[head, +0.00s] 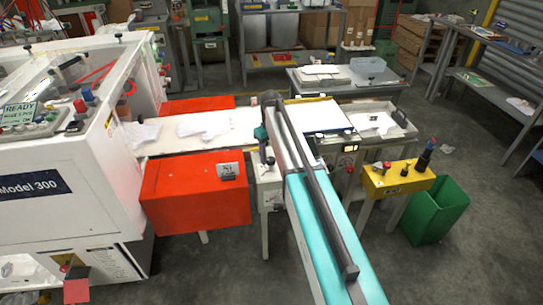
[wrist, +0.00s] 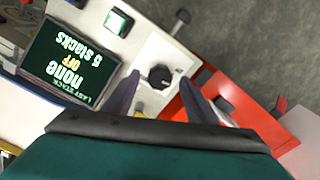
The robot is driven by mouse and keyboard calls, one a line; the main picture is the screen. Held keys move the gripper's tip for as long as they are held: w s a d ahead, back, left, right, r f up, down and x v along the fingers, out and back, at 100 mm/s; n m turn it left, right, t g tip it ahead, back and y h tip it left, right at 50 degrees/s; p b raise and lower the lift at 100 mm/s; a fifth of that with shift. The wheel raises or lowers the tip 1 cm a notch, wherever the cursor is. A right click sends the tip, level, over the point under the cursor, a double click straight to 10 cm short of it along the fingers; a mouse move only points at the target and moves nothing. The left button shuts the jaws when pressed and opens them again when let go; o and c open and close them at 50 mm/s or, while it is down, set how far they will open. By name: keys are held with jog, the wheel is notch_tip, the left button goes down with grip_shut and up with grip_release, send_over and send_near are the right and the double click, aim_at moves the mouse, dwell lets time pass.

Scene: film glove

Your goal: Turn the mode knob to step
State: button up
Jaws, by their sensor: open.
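The mode knob (wrist: 160,76) is a small black round knob on a pale plate in the wrist view. My gripper (wrist: 159,82) is open, with one dark finger on each side of the knob. I cannot tell whether either finger touches it. The knob's labels are too small or hidden to read, so its setting is unclear. In the head view my arm hides much of this area, and the knob cannot be made out.
A lit green button (wrist: 118,22) sits near the knob. A red box (wrist: 218,92) stands close by. In the head view are the red cover (head: 195,195), a white machine (head: 60,225), a yellow control box (head: 398,178) and a green bin (head: 435,212). Grey floor is open at right.

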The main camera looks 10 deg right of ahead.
jog(key=shift+f, duration=0.65)
jog(key=c, duration=1)
jog(key=shift+c, duration=0.2)
jog(key=shift+m, duration=0.4)
jog(key=m+b, duration=0.1)
jog(key=m, duration=0.4)
jog(key=m+b, duration=0.1)
jog(key=m, duration=0.5)
jog(key=shift+a, duration=0.15)
